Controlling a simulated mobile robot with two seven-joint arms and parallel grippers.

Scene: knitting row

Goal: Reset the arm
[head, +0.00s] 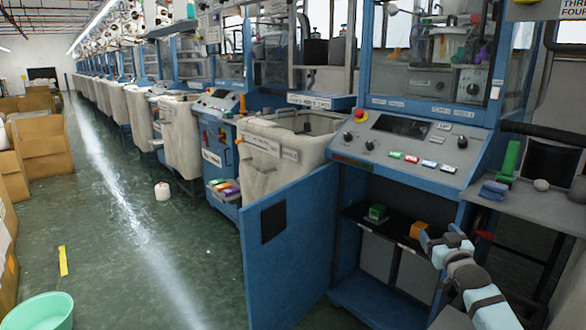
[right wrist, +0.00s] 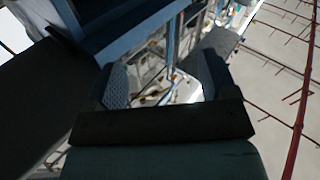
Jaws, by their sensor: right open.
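My right arm comes in at the lower right of the head view. Its gripper (head: 445,238) is raised in front of the open lower cabinet (head: 345,280) of the nearest blue knitting machine. In the right wrist view the two fingers (right wrist: 165,78) stand wide apart with nothing held between them. Machine frames show blurred beyond them. My left gripper is not in view.
The blue cabinet door (head: 292,245) swings out to the left. An orange block (head: 418,230) and a green block (head: 377,212) sit on the cabinet shelf. A side table (head: 530,205) is at the right.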

